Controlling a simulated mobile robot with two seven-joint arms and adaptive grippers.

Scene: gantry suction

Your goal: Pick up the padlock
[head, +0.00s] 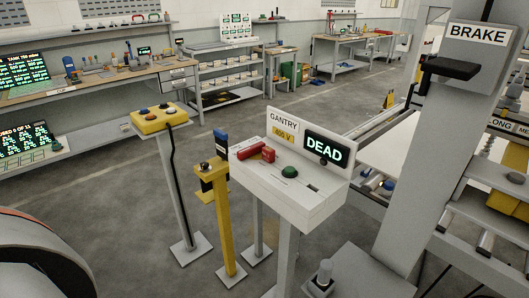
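A grey control box labelled GANTRY (316,208) stands on legs at the centre, with a display (327,149) reading DEAD. On its top left lies a red bar-like handle (248,151), and beside it a small red block (268,154) that may be the padlock; the detail is too small to be sure. A yellow post (222,215) stands just left of the box and carries small dark and brass-coloured parts (206,167) at its top, also unclear. Neither of my grippers shows in the head view.
A yellow button box (159,118) on a grey post stands left of the yellow post. A grey column labelled BRAKE (437,150) with a black handle (452,69) rises at the right beside rollers. Open floor lies at the left and behind; workbenches (105,76) line the back.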

